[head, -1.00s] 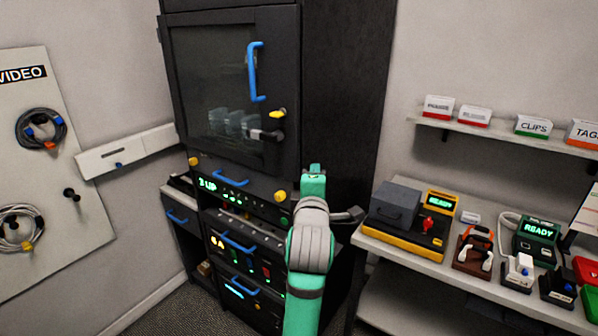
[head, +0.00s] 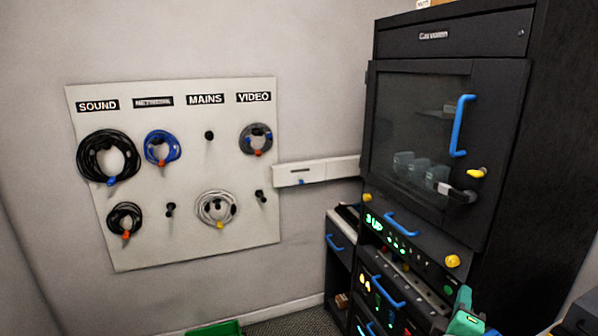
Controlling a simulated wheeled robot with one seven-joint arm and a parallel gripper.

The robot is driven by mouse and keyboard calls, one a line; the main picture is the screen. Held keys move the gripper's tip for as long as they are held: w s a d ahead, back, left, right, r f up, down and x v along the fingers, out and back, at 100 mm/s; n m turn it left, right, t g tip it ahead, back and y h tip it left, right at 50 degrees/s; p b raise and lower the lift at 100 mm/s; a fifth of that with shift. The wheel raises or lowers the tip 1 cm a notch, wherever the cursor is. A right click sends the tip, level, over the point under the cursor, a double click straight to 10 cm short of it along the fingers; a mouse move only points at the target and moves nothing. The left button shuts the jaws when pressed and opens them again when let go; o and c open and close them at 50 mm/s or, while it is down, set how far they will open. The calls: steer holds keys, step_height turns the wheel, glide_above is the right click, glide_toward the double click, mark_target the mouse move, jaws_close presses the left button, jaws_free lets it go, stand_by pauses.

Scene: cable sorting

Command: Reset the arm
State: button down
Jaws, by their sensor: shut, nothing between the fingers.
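Only the teal upper part of my arm (head: 464,312) shows, at the bottom right of the head view in front of the rack cabinet (head: 545,130). My gripper cannot be made out in this view. The cabinet has a glass door (head: 415,130) with a blue handle (head: 461,125), and the door looks shut. Clear cups stand behind the glass.
A pegboard (head: 185,255) on the left wall holds several coiled cables under SOUND, NETWORK, MAINS and VIDEO labels. A white wall trunking (head: 335,168) runs to the cabinet. A green bin (head: 215,329) is at the bottom edge. Rack units with blue handles (head: 388,291) face me.

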steer(key=s+a+f+m+t+y, duration=0.1)
steer(key=s+a+f+y, duration=0.35)
steer(key=a+f, duration=0.8)
steer(key=s+a+f+m+t+y, duration=0.1)
steer(key=s+a+f+m+y, duration=0.1)
steer(key=s+a+f, duration=0.8)
steer(key=s+a+f+m+y, duration=0.2)
steer(key=s+a, duration=0.7)
steer(key=s, duration=0.2)
steer(key=s+a+f+m+y, duration=0.2)
steer(key=s+a+m+y, duration=0.1)
steer(key=s+a, duration=0.6)
steer(key=shift+f+v, duration=0.2)
steer(key=shift+v, duration=0.75)
steer(key=shift+s, duration=0.1)
steer(key=c, duration=2.4)
jaws_free()
steer(key=shift+c, duration=0.2)
